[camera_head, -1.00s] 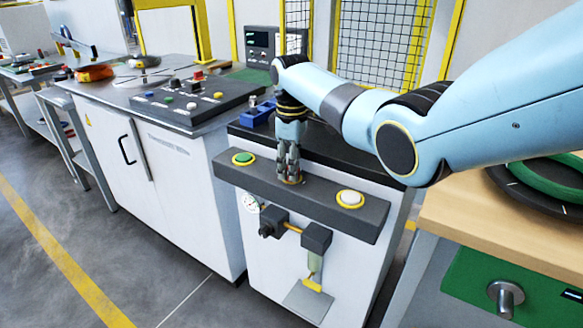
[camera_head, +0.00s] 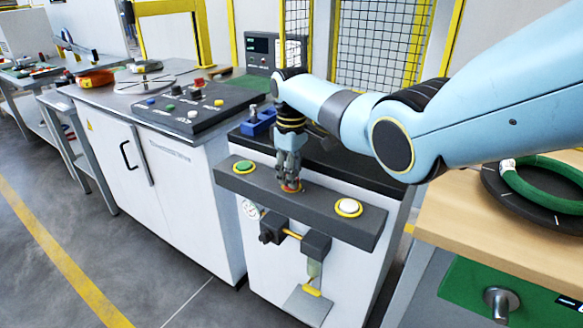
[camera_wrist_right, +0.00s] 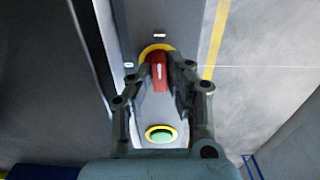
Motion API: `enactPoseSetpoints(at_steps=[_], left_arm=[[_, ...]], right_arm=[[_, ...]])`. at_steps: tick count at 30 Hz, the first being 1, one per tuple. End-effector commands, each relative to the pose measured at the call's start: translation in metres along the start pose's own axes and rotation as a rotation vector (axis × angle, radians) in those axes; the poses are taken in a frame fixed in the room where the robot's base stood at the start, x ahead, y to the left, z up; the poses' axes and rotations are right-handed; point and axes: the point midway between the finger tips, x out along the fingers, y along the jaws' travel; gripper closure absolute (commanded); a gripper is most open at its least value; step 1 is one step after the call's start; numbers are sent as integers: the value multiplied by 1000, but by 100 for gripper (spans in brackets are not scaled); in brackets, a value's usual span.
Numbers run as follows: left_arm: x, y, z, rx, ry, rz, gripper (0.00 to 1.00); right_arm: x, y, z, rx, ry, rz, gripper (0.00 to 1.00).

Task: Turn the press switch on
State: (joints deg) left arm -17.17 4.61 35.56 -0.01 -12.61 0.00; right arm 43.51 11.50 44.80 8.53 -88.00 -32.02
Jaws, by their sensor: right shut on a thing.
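The press switch is a red knob with a yellow ring (camera_head: 291,188), in the middle of the dark panel (camera_head: 325,205) on the front of the white press cabinet. My right gripper (camera_head: 289,182) points down onto it. In the right wrist view the red knob (camera_wrist_right: 159,76) sits between the fingertips (camera_wrist_right: 160,72), which are shut on it and hide its sides. A white mark shows on the knob. My left gripper is in neither view.
A green button (camera_head: 243,166) is left of the switch and a white button (camera_head: 348,207) right of it. A blue block (camera_head: 258,122) stands behind. A control box (camera_head: 192,108) is on the left cabinet, and a wooden table (camera_head: 480,240) with a green coil (camera_head: 540,184) is at right.

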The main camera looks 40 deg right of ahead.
Motion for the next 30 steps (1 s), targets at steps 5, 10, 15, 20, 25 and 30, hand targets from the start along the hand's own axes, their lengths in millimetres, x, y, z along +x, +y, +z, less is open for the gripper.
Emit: enactPoseSetpoints(at_steps=[5, 10, 15, 20, 25, 30], left_arm=[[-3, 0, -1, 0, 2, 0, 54], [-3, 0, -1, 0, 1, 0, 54], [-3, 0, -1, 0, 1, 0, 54], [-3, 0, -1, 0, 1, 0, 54], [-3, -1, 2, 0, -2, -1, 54], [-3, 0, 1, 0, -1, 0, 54]], right_arm=[[0, 0, 0, 43, 1, 2, 100], [0, 1, -1, 42, 2, 2, 100], [0, 1, 0, 41, 1, 2, 63], [0, 1, 0, 40, 1, 2, 62], [-4, 1, -1, 40, 2, 3, 62], [-30, 1, -1, 39, 4, 5, 62]])
